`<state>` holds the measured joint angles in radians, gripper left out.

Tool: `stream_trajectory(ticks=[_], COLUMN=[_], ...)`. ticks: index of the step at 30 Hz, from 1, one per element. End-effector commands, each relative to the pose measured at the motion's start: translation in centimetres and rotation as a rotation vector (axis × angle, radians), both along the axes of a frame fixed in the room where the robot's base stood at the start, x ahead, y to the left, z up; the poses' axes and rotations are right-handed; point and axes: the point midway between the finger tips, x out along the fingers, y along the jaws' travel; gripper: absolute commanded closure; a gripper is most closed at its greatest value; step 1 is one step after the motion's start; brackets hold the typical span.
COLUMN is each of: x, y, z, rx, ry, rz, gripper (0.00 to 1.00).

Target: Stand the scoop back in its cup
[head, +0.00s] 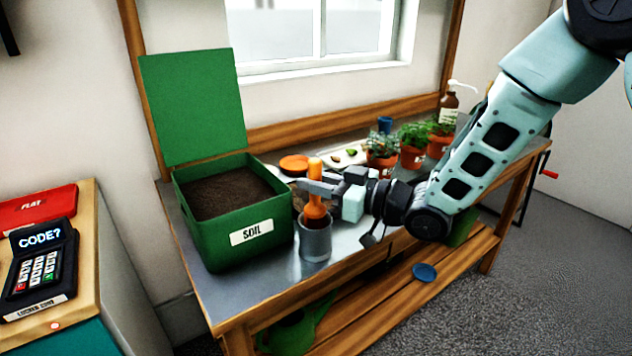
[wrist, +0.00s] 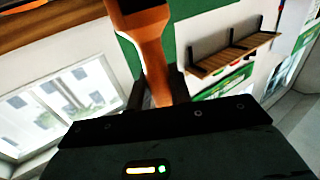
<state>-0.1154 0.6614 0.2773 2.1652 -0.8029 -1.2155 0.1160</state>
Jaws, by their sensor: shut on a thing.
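The orange scoop (head: 315,205) stands roughly upright at the mouth of the grey cup (head: 316,243), with its lower part inside or just behind the rim. My gripper (head: 312,188) is shut on the scoop's handle, coming from the right above the cup. In the wrist view the scoop (wrist: 150,45) runs down between my fingers (wrist: 155,95). The scoop's lower end is hidden by the cup in the head view, so I cannot tell whether it touches the bottom.
An open green soil box (head: 228,215) stands just left of the cup. Potted plants (head: 412,145) and a pump bottle (head: 448,108) stand at the back right of the workbench (head: 370,252). A keypad (head: 40,268) and a red box (head: 35,207) are on the left counter.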

Motion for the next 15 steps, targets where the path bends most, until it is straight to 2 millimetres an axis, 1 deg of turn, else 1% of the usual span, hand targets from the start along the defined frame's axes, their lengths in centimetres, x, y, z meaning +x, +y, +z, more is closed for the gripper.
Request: stream_trajectory(ticks=[5,15], x=[0.0,0.0], y=[0.0,0.0], z=[-0.1,-1.1], rx=[0.000,0.000], ry=[0.000,0.000], rz=[0.000,0.000], gripper=[1.00,1.00])
